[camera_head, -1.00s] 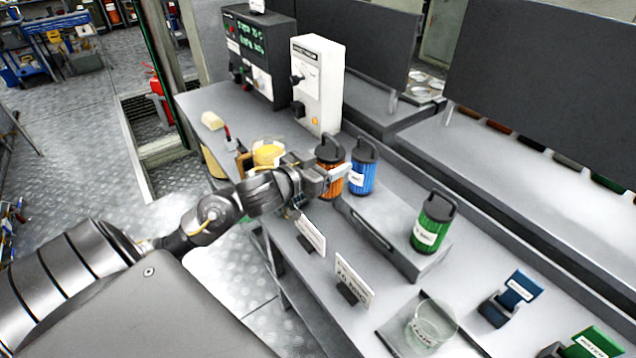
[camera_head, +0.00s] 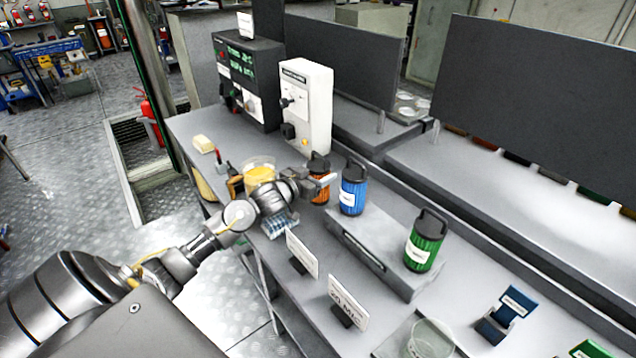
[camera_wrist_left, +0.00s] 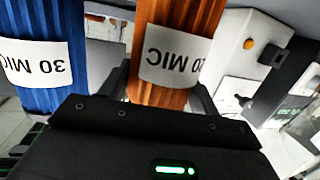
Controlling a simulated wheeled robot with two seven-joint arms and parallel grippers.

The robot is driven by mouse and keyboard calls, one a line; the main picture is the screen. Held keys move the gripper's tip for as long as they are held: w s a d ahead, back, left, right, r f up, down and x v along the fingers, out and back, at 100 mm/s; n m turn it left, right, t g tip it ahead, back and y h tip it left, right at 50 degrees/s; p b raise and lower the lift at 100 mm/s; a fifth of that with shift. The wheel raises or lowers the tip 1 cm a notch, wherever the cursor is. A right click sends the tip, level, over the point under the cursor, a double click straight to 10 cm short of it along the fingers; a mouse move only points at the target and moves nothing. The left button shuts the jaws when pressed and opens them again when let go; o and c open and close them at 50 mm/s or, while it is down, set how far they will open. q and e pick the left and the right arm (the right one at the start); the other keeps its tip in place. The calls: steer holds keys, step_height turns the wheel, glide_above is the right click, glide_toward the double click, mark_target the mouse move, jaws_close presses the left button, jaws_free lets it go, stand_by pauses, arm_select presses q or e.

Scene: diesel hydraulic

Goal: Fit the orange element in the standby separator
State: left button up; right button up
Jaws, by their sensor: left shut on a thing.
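My left gripper (camera_head: 316,184) is shut on the orange element (camera_head: 318,190), a ribbed cylinder with a dark handled cap. The gripper hides part of it. In the left wrist view, the orange element (camera_wrist_left: 163,90) stands between the fingers with a white label ending in "MIC"; its first digit is unclear. A blue element (camera_head: 353,190) stands beside it, apart, on the grey rack, and also shows in the left wrist view (camera_wrist_left: 45,85) with a "30 MIC" label. A green element (camera_head: 424,240) stands further right. I cannot tell which vessel is the standby separator. My right gripper is out of view.
A clear bowl of yellow liquid (camera_head: 260,172) stands left of the gripper. An empty glass bowl (camera_head: 430,338) is at the front. A white control box (camera_head: 306,105) and a dark panel (camera_head: 248,80) stand behind. Sign cards (camera_head: 302,254) line the front edge.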

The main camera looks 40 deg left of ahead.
arm_select(q)
steer(key=shift+w+a+f, duration=0.2)
steer(key=shift+w+f, duration=0.1)
steer(key=shift+f, duration=0.05)
steer(key=shift+f+p, duration=0.35)
steer(key=shift+f, duration=1.25)
steer(key=shift+f, duration=0.2)
steer(key=o, duration=1.1)
